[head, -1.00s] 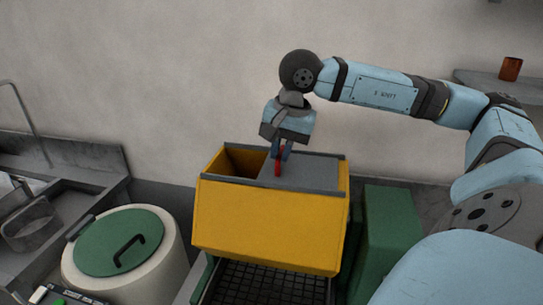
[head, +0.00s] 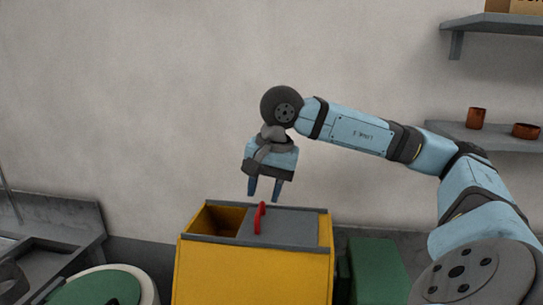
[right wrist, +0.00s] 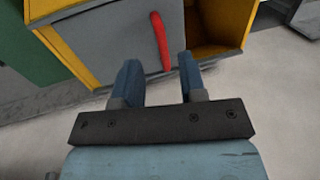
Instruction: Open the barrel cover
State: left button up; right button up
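The fingers are spread and empty, just above the red handle (head: 259,219) on the box's grey lid (head: 290,229). The right wrist view shows the open fingers (right wrist: 159,62) pointing at the red handle (right wrist: 160,40). My left gripper is not in view.
The box's left part is open (head: 217,219); the grey lid covers the rest. A green block (head: 378,272) stands to its right. A grey sink unit (head: 55,245) is at the left. Wall shelves at the right hold copper pieces (head: 476,118). Air left of the arm is clear.

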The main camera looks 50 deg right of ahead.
notch_tip(320, 180, up, 9)
jog(key=s, duration=0.1)
jog(key=shift+s+d+r+p, duration=0.2)
jog(key=shift+s+d+p, duration=0.1)
jog(key=shift+d+p, duration=0.15)
jog(key=shift+a+f, duration=0.1)
